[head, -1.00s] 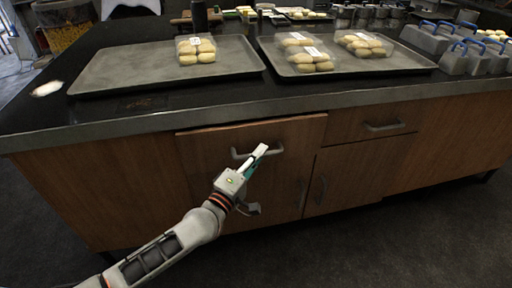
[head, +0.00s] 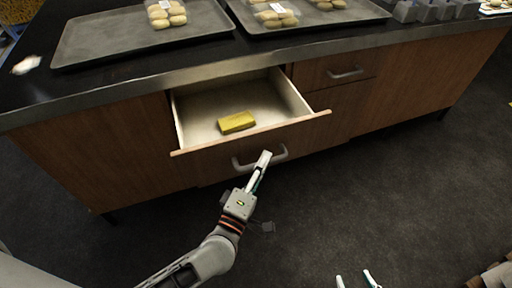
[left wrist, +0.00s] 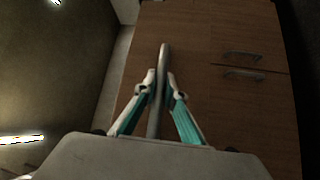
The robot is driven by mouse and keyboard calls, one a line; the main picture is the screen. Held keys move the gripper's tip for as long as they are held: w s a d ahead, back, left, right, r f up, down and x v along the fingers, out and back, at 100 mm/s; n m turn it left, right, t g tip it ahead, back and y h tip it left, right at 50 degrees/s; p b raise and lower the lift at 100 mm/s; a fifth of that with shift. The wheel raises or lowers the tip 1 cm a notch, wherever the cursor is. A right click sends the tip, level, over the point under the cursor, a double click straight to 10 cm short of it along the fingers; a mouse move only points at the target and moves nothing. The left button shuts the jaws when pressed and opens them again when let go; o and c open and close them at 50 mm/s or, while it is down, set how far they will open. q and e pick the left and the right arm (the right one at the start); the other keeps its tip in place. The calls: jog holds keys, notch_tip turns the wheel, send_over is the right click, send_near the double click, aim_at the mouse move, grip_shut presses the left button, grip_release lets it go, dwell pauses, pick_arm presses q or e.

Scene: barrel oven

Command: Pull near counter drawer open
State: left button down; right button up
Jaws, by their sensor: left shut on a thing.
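The near counter drawer (head: 222,136) stands open in the head view, pulled well out from under the counter top. Its pale inside shows, with a yellow block (head: 237,122) lying on its floor. Its grey bar handle (head: 243,166) is on the wooden front. My left gripper (head: 264,158) is shut on this handle. In the left wrist view the fingers (left wrist: 161,90) close on the handle bar (left wrist: 163,58) from both sides. My right gripper (head: 355,280) shows only by its two fingertips at the bottom edge. They are apart, with nothing between them.
A second closed drawer (head: 335,72) is to the right. The black counter top (head: 40,87) carries grey trays (head: 98,50) with packs of buns (head: 166,13). The dark floor (head: 400,190) in front is clear.

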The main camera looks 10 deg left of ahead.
pick_arm(q)
jog(key=shift+s+d, duration=0.5)
jog(key=shift+s, duration=0.3)
jog(key=c, duration=2.1)
grip_release()
jog(key=v, duration=1.2)
